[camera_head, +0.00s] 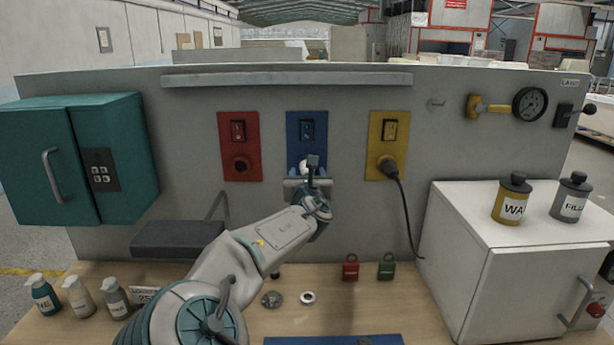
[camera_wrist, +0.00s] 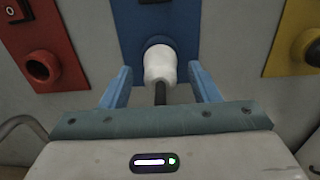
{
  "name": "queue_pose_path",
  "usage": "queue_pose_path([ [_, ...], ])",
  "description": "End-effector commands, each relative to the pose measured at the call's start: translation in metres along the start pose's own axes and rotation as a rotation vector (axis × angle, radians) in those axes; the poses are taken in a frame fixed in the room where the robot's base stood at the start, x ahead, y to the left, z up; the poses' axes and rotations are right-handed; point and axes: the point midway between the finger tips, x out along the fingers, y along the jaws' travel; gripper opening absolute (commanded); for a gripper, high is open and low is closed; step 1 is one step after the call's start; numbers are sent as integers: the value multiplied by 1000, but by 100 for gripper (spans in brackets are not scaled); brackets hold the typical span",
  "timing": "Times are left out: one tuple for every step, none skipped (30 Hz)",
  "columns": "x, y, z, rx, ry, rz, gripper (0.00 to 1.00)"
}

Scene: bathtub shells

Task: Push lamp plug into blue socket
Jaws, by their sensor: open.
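The blue socket panel (camera_head: 306,130) is on the upright grey wall, between a red and a yellow panel. A white plug (camera_wrist: 160,64) with a dark cord sits at the blue socket in the wrist view, its front end at the socket opening; I cannot tell how deep it is in. The plug also shows partly in the head view (camera_head: 303,166), mostly behind my arm. My gripper (camera_wrist: 163,84) is open, with one blue finger on each side of the plug and a visible gap to each.
The red panel (camera_head: 239,145) has an empty round socket. The yellow panel (camera_head: 388,145) holds a plug with a black cord. A teal cabinet (camera_head: 75,155) juts out at left, a white cabinet (camera_head: 520,240) at right. Red and green padlocks (camera_head: 350,268) stand on the bench.

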Motion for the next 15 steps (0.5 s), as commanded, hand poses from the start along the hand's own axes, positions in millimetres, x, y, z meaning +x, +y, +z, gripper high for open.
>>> queue_pose_path([
  [0,0,0,0,1,0,56],
  [-1,0,0,0,1,0,56],
  [-2,0,-1,0,0,0,56],
  [-3,1,-1,0,0,1,56],
  [-5,1,-1,0,0,1,56],
  [-8,1,-1,-1,0,1,56],
  [-10,1,-1,-1,0,0,56],
  [-14,1,-2,0,0,1,56],
  [-18,1,-2,0,0,1,56],
  [-23,1,-2,1,0,1,56],
  [-27,1,-3,1,1,1,56],
  [-33,1,-2,1,0,2,56],
  [-38,1,-2,0,1,1,56],
  [-42,2,-2,0,0,2,56],
  [-48,1,-2,0,1,1,56],
])
